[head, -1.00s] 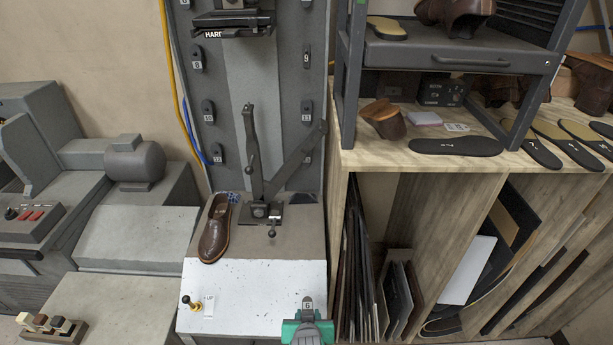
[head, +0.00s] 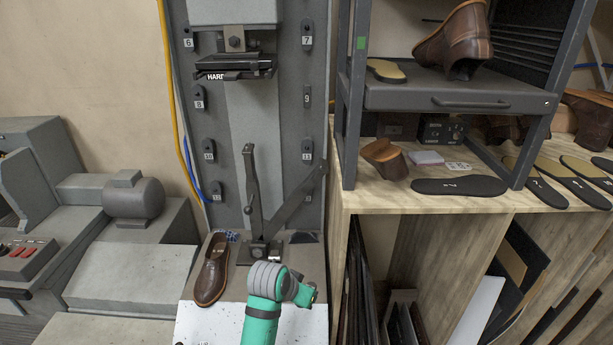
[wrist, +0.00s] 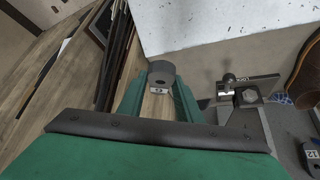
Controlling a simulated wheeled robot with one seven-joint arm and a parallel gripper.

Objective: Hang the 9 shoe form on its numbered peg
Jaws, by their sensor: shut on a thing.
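My gripper shows in the head view (head: 306,292) low in front of the grey machine. In the wrist view my gripper (wrist: 158,92) has its two green fingers closed around a dark grey, rounded shoe form (wrist: 161,72) with a small white number tag. The tag's number is too small to read surely. My wrist hides most of the form in the head view. The 9 label (head: 307,99) is on the right column of the machine's panel, between 7 and 11. No dark form clearly shows at it. My gripper is well below it and apart from it.
Dark numbered forms hang at other labels, such as 7 (head: 307,34) and 8 (head: 199,97). A black lever (head: 252,195) and a brown shoe (head: 212,270) stand on the machine's ledge. A shelf frame (head: 348,110) rises close on the right. A yellow hose (head: 168,70) runs at left.

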